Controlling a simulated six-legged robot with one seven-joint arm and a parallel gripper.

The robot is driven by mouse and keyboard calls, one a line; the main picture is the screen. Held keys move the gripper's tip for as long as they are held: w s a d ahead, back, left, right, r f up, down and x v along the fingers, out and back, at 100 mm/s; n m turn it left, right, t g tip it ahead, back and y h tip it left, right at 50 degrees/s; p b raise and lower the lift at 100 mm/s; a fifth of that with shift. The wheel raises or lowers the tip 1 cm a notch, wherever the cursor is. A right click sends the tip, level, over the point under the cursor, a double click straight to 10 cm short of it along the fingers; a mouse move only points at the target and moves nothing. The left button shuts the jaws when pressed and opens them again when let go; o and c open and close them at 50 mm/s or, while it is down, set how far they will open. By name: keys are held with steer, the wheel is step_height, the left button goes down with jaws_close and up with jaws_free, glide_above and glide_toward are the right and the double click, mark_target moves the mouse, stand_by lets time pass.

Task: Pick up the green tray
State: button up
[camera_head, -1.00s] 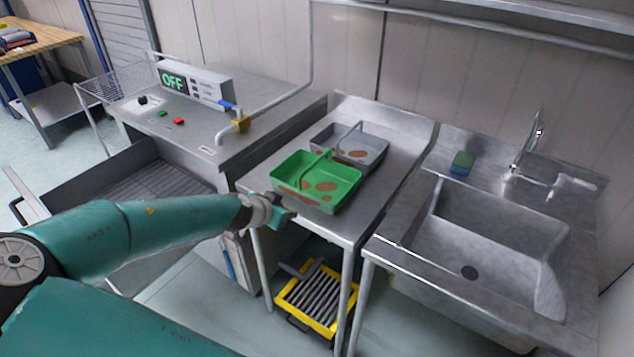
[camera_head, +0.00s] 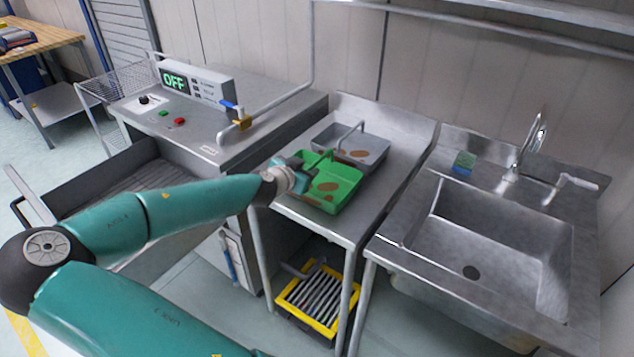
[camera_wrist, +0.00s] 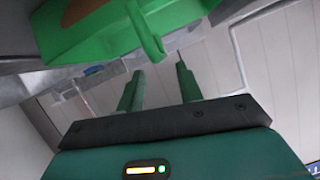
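The green tray (camera_head: 347,182), with brown patches inside and a raised bar handle, sits on the steel table between the machine and the sink. In the wrist view the tray (camera_wrist: 85,40) fills the upper left, and its green handle (camera_wrist: 148,35) points toward my fingers. My gripper (camera_head: 303,168) is at the tray's left side, near the handle. In the wrist view my gripper (camera_wrist: 157,80) has its two fingers apart with nothing clamped between them. The handle's end appears just beyond the fingertips; I cannot tell whether it touches.
A grey tray (camera_head: 378,143) with a similar handle stands right behind the green one. A steel sink (camera_head: 440,205) with a faucet is to the right, and a machine with an OFF display (camera_head: 174,82) is to the left. A yellow-rimmed grate (camera_head: 345,300) lies below the table.

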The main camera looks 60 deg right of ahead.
mark_target(316, 163)
steer(key=x, duration=0.5)
steer(key=shift+d, duration=0.35)
jaws_close()
